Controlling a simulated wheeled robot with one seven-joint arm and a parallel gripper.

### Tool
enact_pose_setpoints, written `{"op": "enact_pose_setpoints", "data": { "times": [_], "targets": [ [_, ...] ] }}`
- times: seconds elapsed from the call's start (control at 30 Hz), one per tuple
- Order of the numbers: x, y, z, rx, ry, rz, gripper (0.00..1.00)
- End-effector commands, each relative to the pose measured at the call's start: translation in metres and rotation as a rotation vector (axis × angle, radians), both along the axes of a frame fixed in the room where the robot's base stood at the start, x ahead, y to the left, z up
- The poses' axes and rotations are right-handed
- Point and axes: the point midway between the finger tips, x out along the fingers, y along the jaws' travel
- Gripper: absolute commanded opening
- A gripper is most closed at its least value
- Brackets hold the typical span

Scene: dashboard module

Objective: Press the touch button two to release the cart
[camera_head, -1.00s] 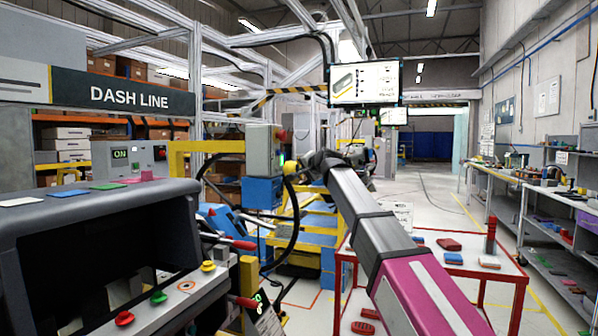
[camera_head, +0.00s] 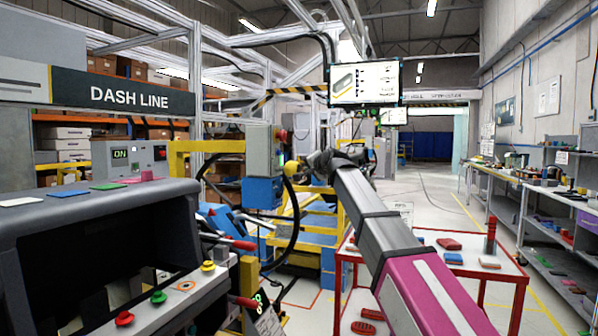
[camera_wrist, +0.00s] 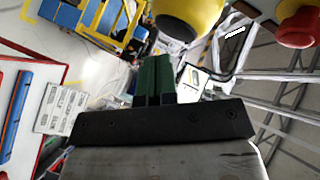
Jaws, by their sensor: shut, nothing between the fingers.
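A yellow dome-shaped touch button (camera_head: 291,168) sits beside a grey control box (camera_head: 259,151) in the head view. In the wrist view the yellow button (camera_wrist: 188,17) is large at the top, just right of my fingertips. My gripper (camera_wrist: 153,62) is shut and empty, its green fingers together and pointing toward the button's side. A small gap seems to show between fingers and button; contact cannot be told. In the head view my arm hides the fingers. I cannot read a number on the button. No cart can be made out clearly.
A red mushroom button (camera_wrist: 298,22) is at the wrist view's upper right. Yellow frames (camera_head: 206,147) and a black hose stand near the box. A red-edged table (camera_head: 500,268) with small parts is right of my arm. The aisle behind is clear.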

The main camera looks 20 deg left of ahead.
Motion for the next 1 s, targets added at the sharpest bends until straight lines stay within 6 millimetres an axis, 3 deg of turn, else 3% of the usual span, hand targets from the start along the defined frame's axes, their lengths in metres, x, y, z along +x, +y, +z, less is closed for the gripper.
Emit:
{"op": "enact_pose_setpoints", "data": {
  "times": [0.53,1.0],
  "targets": [
    [-0.004,-0.044,-0.001,0.0,0.001,-0.001,0.0],
    [-0.004,-0.046,0.0,0.0,0.0,0.0,0.0]
  ]
}}
